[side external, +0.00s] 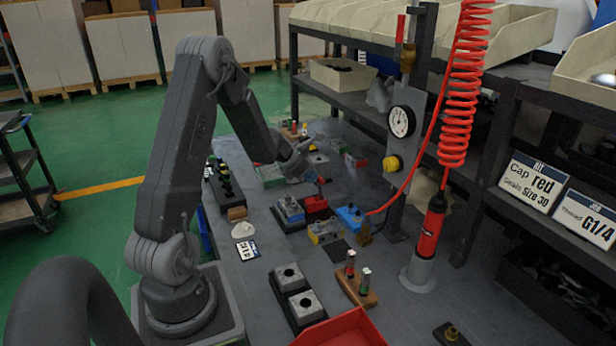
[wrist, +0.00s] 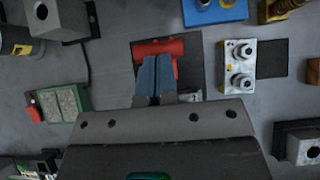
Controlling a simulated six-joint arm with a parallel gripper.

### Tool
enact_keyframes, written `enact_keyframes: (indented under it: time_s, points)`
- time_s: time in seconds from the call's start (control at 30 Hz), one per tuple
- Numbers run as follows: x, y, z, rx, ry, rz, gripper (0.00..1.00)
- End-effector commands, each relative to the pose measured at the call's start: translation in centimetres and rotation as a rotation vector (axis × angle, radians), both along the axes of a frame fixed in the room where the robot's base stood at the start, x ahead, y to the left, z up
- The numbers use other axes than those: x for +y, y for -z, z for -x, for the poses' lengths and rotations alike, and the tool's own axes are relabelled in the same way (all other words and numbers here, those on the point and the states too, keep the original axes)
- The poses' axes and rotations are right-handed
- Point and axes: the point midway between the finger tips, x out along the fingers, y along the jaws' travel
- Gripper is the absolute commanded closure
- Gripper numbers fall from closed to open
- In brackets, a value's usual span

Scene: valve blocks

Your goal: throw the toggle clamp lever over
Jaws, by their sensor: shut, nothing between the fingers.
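The red piece that I take for the toggle clamp (side external: 316,205) sits on the bench in the side view, with a thin red lever (side external: 320,186) standing up from it. In the wrist view a red bar (wrist: 150,49) lies across a dark plate, just beyond my fingertips. My gripper (side external: 304,174) is above and beside the clamp in the side view. In the wrist view its blue-grey fingers (wrist: 157,80) are together with nothing between them. Their tips overlap the red bar in the picture; I cannot tell whether they touch it. The fingers hide part of the clamp.
A white block with two round fittings (wrist: 237,67) stands right of the clamp in the wrist view. A green block (wrist: 64,103) is to the left. A blue block (side external: 350,216) with a red hose, a gauge post (side external: 402,121) and a red bin (side external: 345,330) are nearby.

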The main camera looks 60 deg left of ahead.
Motion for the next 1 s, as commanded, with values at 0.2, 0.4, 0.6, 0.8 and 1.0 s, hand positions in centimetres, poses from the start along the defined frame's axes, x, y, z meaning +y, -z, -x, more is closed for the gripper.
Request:
enact_keyframes:
  time_s: [0.2, 0.4, 0.6, 0.8, 1.0]
  points:
    - [0.0, -0.1, -0.4, 0.0, 0.001, -0.001, 1.0]
    - [0.0, -0.3, -0.9, -0.001, 0.001, -0.001, 1.0]
    - [0.0, -0.5, -2.0, -0.001, 0.002, -0.002, 1.0]
    - [-0.1, -0.7, -4.0, -0.001, 0.004, -0.001, 1.0]
    - [0.0, -0.5, -6.0, 0.0, 0.003, -0.001, 1.0]
